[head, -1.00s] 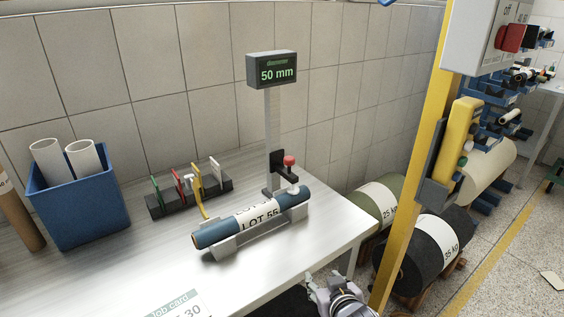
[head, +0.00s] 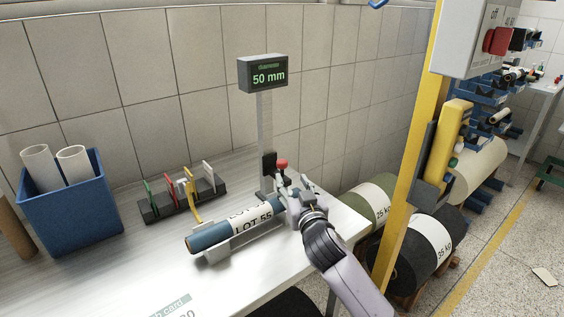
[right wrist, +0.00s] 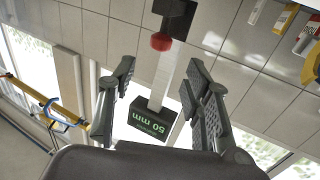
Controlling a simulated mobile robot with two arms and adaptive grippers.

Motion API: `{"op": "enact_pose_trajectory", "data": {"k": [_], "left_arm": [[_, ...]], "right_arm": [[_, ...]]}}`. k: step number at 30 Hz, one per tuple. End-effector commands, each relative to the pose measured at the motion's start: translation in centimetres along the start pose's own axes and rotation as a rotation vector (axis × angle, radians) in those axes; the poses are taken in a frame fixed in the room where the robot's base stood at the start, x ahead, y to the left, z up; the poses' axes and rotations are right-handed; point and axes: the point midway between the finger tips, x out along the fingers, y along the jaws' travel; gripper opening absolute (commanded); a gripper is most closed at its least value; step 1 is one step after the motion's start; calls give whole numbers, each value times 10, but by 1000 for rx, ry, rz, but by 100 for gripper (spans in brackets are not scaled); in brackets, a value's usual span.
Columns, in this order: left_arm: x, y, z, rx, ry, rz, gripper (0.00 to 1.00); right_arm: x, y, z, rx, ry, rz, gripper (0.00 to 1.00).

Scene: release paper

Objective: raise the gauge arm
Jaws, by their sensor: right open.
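The gauge (head: 264,120) stands on the bench with a display (head: 263,75) reading 50 mm on its column. Its dark carriage (head: 268,164) is low on the column and carries a red knob (head: 281,164). The gauge arm's contact with the roll is hidden behind my right gripper. The blue roll labelled LOT 55 (head: 215,238) lies in a grey cradle under it. My right gripper (head: 296,185) is open and empty, just right of and below the knob. In the right wrist view, the red knob (right wrist: 161,41) lies beyond and between the spread fingertips. My left gripper is out of view.
A rack of coloured callipers (head: 182,201) stands left of the gauge, and a blue bin (head: 72,210) with white tubes is farther left. A yellow post (head: 406,170) with a control box rises to the right. Large rolls (head: 428,250) lie beside the bench.

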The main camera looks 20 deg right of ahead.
Motion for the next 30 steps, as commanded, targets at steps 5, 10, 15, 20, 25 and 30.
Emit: {"op": "enact_pose_trajectory", "data": {"k": [5, 10, 15, 20, 25, 30], "left_arm": [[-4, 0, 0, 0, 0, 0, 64], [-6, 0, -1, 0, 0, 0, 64], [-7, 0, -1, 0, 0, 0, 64], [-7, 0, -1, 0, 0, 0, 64], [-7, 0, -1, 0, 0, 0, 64], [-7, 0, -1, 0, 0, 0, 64]], "right_arm": [[35, 0, -1, 0, -1, 1, 45], [65, -1, 0, 0, -1, 0, 45], [90, 0, 0, 1, -1, 1, 45], [105, -1, 0, 1, -1, 0, 45], [111, -1, 0, 1, -1, -1, 45], [112, -1, 1, 1, -1, -1, 45]]}}
